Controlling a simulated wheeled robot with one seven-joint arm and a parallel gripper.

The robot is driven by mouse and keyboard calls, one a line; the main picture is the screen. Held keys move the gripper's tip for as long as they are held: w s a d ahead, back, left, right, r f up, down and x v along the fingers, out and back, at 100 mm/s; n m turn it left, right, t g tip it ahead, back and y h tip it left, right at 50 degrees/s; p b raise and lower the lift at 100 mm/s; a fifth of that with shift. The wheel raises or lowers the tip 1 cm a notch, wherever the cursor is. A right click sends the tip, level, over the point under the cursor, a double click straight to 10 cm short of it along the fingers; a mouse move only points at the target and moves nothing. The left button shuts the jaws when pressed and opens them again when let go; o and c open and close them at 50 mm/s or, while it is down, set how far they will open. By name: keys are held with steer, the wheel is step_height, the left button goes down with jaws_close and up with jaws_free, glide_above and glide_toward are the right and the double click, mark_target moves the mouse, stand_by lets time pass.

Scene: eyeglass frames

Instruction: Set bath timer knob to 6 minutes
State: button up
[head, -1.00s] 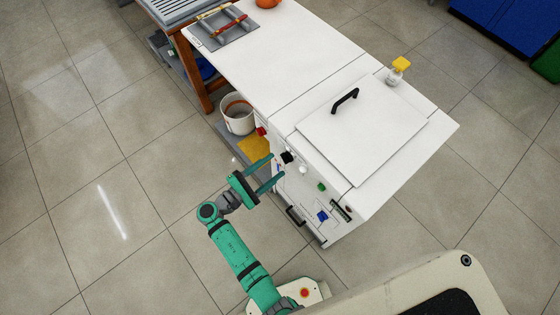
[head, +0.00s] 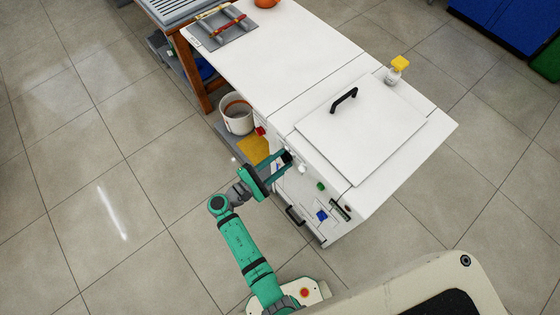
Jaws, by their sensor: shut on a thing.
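The bath unit is a white cabinet (head: 330,215) with a row of controls on its front face. A black knob (head: 287,157) sits high on that face, left of a white knob (head: 302,168). The fingers partly cover the knob. No minute scale or pointer can be read at this size, so I cannot tell the knob's setting or which knob is the timer.
A black-handled lid (head: 365,125) covers the top. A white bucket (head: 237,115) stands left, near a yellow item (head: 253,149). Floor at left is clear.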

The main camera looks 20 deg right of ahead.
steer(key=shift+w+a, duration=0.1)
steer(key=shift+a, duration=0.05)
steer(key=m, duration=0.9)
steer(key=shift+a+m, duration=0.15)
steer(key=shift+m, duration=0.25)
steer(key=m, duration=0.5)
steer(key=shift+s+d+m, duration=0.25)
steer(key=shift+d+m, duration=0.05)
steer(key=shift+s+d+f+m, duration=0.1)
steer(key=shift+m, duration=0.85)
steer(key=shift+f+m, duration=0.1)
steer(key=shift+m, duration=0.85)
steer(key=shift+d, duration=0.1)
steer(key=o, duration=1)
steer(key=shift+c, duration=0.2)
steer(key=shift+f, duration=0.1)
